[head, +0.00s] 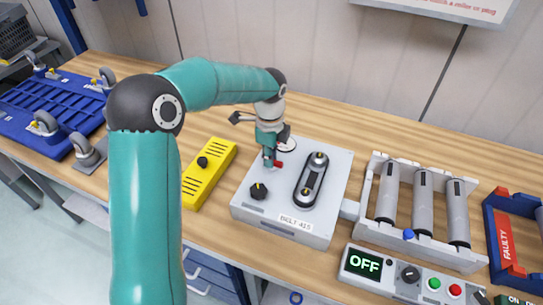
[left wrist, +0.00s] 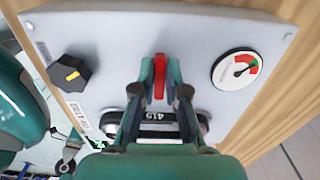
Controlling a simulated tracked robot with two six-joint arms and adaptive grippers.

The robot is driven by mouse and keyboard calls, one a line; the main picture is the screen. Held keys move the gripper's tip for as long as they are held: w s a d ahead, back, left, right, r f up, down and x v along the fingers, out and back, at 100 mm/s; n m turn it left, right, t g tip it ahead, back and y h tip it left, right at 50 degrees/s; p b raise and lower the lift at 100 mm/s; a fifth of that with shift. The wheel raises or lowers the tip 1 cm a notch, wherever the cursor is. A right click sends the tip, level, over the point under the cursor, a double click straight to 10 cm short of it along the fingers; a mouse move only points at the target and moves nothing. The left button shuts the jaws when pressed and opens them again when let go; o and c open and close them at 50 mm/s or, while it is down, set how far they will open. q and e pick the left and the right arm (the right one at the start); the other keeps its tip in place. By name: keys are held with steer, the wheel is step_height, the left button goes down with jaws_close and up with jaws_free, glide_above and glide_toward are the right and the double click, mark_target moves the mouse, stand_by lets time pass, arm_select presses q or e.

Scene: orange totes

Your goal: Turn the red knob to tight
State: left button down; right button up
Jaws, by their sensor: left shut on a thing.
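The red knob (left wrist: 159,75) stands on the grey box (head: 337,190) labelled BELT-415. My left gripper (left wrist: 160,82) is shut on the red knob, with one finger on each side of it. In the head view the knob's red end (head: 279,164) shows just below my left gripper (head: 271,160). A round gauge (left wrist: 236,70) with a white face, a red and green band and a black needle is on the same panel; the needle points into the coloured band.
A black knob with a yellow mark (head: 258,191) and a belt on two pulleys (head: 312,180) are on the box. A yellow slotted block (head: 208,175) is left of it. A roller conveyor (head: 415,205) and a control panel reading OFF (head: 363,263) are right.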

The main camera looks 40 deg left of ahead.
arm_select(q)
steer(key=shift+w+a+r, duration=0.15)
stand_by(0.3)
steer(key=c, duration=1.2)
jaws_free()
step_height(320, 180, up, 12)
